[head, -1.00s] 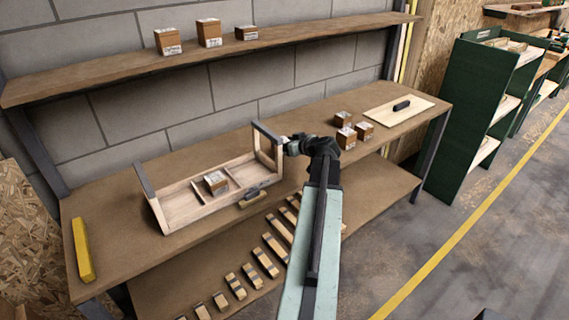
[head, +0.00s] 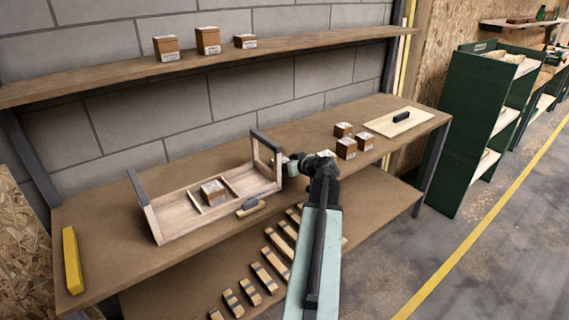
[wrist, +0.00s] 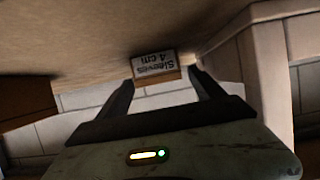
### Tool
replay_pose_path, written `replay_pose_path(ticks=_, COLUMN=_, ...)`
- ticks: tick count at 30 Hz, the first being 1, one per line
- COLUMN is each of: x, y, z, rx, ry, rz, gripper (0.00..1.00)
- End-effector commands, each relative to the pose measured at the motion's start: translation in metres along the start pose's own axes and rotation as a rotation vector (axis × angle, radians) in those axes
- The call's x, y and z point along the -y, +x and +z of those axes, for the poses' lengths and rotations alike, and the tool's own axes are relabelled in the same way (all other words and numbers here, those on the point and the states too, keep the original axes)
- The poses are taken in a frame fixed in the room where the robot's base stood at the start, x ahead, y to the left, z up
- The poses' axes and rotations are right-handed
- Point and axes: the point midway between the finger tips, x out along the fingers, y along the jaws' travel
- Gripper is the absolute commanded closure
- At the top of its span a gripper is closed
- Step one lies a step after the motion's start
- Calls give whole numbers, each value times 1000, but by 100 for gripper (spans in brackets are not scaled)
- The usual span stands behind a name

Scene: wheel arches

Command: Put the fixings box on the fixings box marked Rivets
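My gripper (wrist: 161,76) is beside the right end frame of the wooden tote (head: 180,231), low over the bench in the head view. In the wrist view its two dark fingers stand apart, with a small brown box labelled "Sleeves 4 cm" (wrist: 155,67) between the tips. I cannot tell whether the fingers press on this box. Another labelled box (head: 213,192) is in the tote's middle compartment. Three boxes (head: 343,130), (head: 346,149), (head: 364,142) stand close together on the bench, right of the gripper. Their labels are too small to read, so I cannot pick out Rivets.
Three boxes (head: 207,41) stand on the wall shelf (head: 120,76). A pale board (head: 385,124) with a black handle lies at the bench's right. A yellow bar (head: 72,260) lies at its left end. A wooden-handled tool (head: 250,207) is before the tote. Green shelving (head: 465,150) stands right.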

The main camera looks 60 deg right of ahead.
Motion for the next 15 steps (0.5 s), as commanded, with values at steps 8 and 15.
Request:
replay_pose_path(ticks=8, x=1, y=-8, z=-5, rx=0, ry=0, rz=1, gripper=22)
replay_pose_path(ticks=15, x=2, y=-66, z=-7, rx=0, ry=1, rz=2, gripper=22)
